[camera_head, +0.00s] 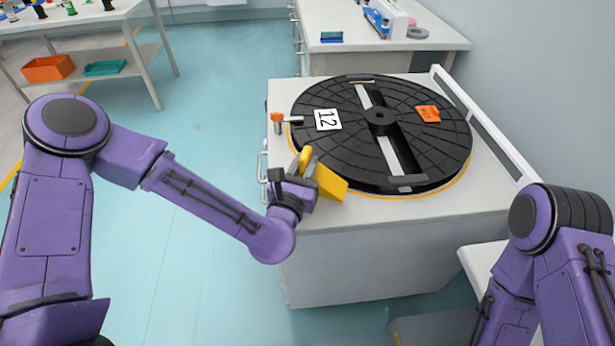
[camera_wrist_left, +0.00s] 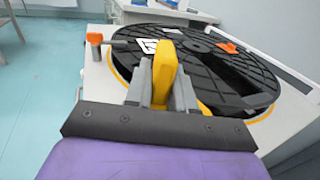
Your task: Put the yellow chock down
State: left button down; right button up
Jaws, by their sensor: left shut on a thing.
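The yellow chock (camera_head: 329,182) is a wedge-shaped block with a raised yellow handle. My left gripper (camera_head: 302,175) is shut on it at the front left edge of the station top. In the left wrist view the chock (camera_wrist_left: 164,68) stands between the two grey fingers of the left gripper (camera_wrist_left: 162,88). I cannot tell whether the chock touches the top. The black reel (camera_head: 440,150) lies just behind and to the right of it. My right arm shows at the right, but its gripper is out of view.
The reel carries a "12" card (camera_head: 327,119) and an orange tag (camera_head: 428,113). An orange-headed lever (camera_head: 277,118) stands at the station's left edge. A white rail (camera_head: 490,130) runs along the right. The front strip of the white station top (camera_head: 430,207) is bare.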

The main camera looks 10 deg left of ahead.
pick_arm(q)
jog(key=shift+w+d+f, duration=0.1)
jog(key=shift+d+f, duration=0.1)
jog(key=shift+f, duration=0.75)
jog(key=shift+d+f, duration=0.15)
jog(key=shift+f, duration=0.8)
jog(key=shift+f+b, duration=0.15)
jog(key=shift+b, duration=0.15)
jog(key=c, duration=1)
grip_release()
jog(key=shift+o, duration=0.2)
